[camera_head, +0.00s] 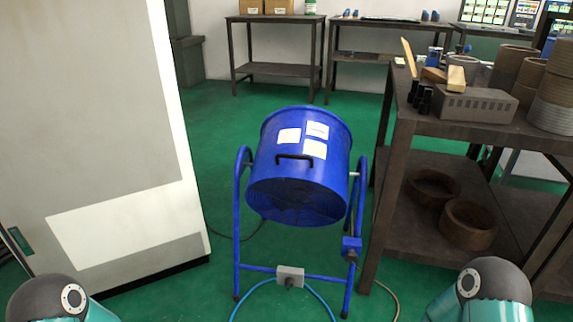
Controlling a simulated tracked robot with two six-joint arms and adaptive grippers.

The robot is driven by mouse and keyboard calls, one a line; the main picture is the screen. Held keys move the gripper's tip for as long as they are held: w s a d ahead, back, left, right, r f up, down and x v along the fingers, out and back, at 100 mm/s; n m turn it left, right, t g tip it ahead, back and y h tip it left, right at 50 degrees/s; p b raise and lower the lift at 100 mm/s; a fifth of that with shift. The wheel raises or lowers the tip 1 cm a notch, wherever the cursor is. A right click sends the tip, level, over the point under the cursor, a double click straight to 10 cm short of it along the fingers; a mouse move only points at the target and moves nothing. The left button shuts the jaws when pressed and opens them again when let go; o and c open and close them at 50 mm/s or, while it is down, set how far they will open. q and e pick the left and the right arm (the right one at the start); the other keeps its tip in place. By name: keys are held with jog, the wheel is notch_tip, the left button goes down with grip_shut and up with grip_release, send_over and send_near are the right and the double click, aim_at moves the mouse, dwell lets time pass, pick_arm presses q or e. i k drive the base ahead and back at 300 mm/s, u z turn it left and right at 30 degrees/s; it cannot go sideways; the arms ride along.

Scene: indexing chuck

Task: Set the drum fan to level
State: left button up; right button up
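A blue drum fan (280,179) stands on the green floor in the middle of the view, carried in a blue tubular stand (237,225). A black handle (294,157) and several white labels sit on top of the drum. A blue clamp or knob (351,246) is on the stand's right leg, and a grey box (290,275) is on its lower crossbar. Parts of my two arms show at the bottom left and bottom right corners, apart from the fan. Neither gripper is in view.
A tall white cabinet (100,100) stands close on the left. A dark workbench (440,125) with rings and a grey block stands close on the right. Cables lie on the floor around the stand. Green floor is open behind the fan, before the back tables (275,70).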

aim_at(299, 177)
jog(key=z, duration=0.75)
jog(key=i, duration=0.15)
jog(key=u, duration=2.7)
jog(key=k, duration=0.5)
jog(key=z, duration=0.85)
jog(key=i, duration=0.7)
jog(key=z, duration=0.1)
